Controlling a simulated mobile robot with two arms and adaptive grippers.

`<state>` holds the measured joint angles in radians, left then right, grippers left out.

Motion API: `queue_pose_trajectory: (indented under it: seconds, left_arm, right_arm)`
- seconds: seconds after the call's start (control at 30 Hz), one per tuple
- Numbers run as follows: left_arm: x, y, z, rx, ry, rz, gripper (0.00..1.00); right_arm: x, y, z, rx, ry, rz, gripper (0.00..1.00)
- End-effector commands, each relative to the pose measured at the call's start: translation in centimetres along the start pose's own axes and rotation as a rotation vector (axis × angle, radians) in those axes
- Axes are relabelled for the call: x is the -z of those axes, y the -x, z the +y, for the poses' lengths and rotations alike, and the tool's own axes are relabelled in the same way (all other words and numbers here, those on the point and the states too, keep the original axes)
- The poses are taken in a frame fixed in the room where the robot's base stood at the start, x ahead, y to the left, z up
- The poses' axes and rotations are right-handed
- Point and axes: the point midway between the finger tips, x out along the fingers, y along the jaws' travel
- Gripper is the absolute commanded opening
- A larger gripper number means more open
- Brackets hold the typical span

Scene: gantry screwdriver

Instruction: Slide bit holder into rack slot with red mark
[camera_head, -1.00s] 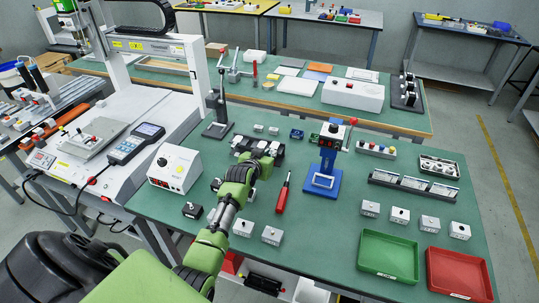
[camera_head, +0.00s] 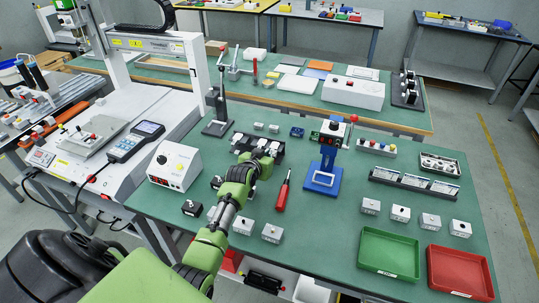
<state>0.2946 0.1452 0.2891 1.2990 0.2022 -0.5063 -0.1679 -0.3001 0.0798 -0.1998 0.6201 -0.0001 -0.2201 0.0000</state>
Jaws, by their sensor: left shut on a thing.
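My left gripper (camera_head: 265,162) is at the far end of the green arm, over the front of a black rack (camera_head: 236,150) on the green table. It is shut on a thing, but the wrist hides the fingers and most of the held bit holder. Pale blocks show along the top of the rack, just beyond the gripper. I cannot tell whether the held piece touches the rack or is inside a slot. No red mark can be made out on the rack. My right gripper is not in view.
A red screwdriver (camera_head: 284,191) lies right of the gripper, beside a blue stand (camera_head: 323,178). A white controller box (camera_head: 174,167) and a black press stand (camera_head: 218,126) are to the left. Small grey blocks, a green tray (camera_head: 389,254) and a red tray (camera_head: 459,272) fill the front right.

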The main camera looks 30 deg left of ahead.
Motion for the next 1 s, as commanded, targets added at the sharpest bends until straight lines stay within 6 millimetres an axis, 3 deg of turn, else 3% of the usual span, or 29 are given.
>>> queue_pose_trajectory:
  seconds: [0.03,0.1,0.13,0.63,1.0]
  left_arm:
    - [0.1,0.0,0.0,0.000,0.000,0.001,0.00]
    - [0.1,0.0,0.0,0.000,0.000,0.001,0.23]
    - [0.1,0.0,0.0,0.000,0.000,0.001,0.29]
    - [-0.1,0.7,0.0,0.000,-0.001,0.001,0.29]
    - [-0.1,5.8,0.0,0.000,0.000,0.001,0.29]
  right_arm:
    - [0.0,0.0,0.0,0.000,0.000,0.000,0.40]
    - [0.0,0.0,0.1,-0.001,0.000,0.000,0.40]
    - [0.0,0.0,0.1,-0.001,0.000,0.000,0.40]
    - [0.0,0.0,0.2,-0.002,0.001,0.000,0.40]
    - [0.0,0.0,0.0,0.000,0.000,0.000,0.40]
